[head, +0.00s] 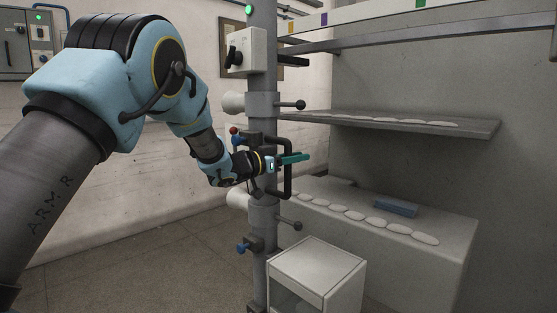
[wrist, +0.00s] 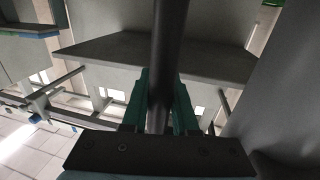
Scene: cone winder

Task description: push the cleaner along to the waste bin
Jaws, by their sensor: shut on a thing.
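The cleaner appears to be the tall grey column (head: 262,212), with pale nozzles and a black loop handle (head: 289,188) on its right side. My gripper (head: 295,158) has its green fingers on the handle's upper part. In the wrist view the dark handle bar (wrist: 168,50) runs between the two green fingers (wrist: 158,108), which are shut on it. A white box (head: 322,270) with a darker front stands just right of the column's lower part. It may be the waste bin, but I cannot tell. The column's foot is cut off by the picture edge.
A grey shelf (head: 460,128) and a lower ledge (head: 455,255) with rows of pale flat pieces lie to the right. A blue block (head: 396,208) rests on the ledge. A rail (head: 400,38) runs along the top. Bare floor (head: 150,268) is open at the left.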

